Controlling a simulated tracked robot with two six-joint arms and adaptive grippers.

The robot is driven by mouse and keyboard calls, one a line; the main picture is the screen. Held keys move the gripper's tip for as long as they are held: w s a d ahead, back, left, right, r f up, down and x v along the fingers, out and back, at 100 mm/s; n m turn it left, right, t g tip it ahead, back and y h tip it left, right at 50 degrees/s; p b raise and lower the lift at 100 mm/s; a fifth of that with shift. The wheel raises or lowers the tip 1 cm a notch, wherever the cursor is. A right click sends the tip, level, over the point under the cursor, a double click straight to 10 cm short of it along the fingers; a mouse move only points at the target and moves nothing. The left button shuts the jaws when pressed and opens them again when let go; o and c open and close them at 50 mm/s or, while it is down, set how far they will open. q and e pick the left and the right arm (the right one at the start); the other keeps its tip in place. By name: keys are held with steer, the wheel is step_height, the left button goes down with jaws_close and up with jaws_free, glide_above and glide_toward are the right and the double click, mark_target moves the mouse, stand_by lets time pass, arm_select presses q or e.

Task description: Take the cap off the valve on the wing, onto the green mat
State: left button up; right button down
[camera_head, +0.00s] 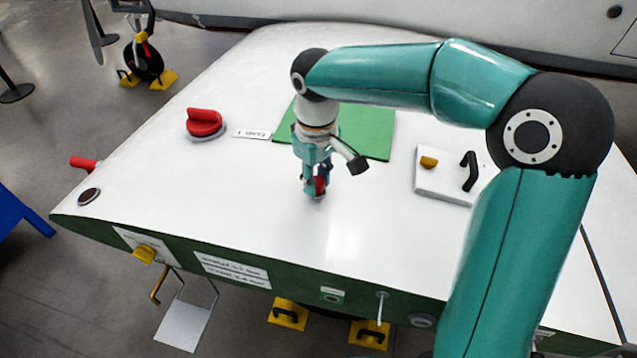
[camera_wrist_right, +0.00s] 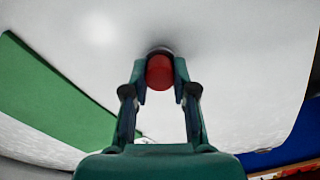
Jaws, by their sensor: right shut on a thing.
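My right gripper (camera_head: 317,183) points down over the white wing (camera_head: 220,160) and is shut on a small red cap (camera_wrist_right: 159,72). In the wrist view the cap sits between the two fingertips, with a dark ring or shadow just beyond it at the wing surface. The cap is at or very near the wing; I cannot tell whether it still touches the valve, which is hidden. The green mat (camera_head: 367,132) lies flat on the wing behind the gripper, partly covered by my arm. It also shows at the left of the wrist view (camera_wrist_right: 50,95). My left gripper is not in view.
A red knob (camera_head: 204,122) and a small label (camera_head: 252,133) are left of the mat. A white panel (camera_head: 440,186) with a black handle and yellow knob is to the right. The wing's left-centre surface is clear.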

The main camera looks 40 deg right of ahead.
steer(key=shift+r+p, duration=0.3)
steer(key=shift+r, duration=0.15)
steer(key=shift+r, duration=0.25)
steer(key=shift+s+r+p, duration=0.1)
steer(key=shift+r+p, duration=0.65)
steer(key=shift+p, duration=0.15)
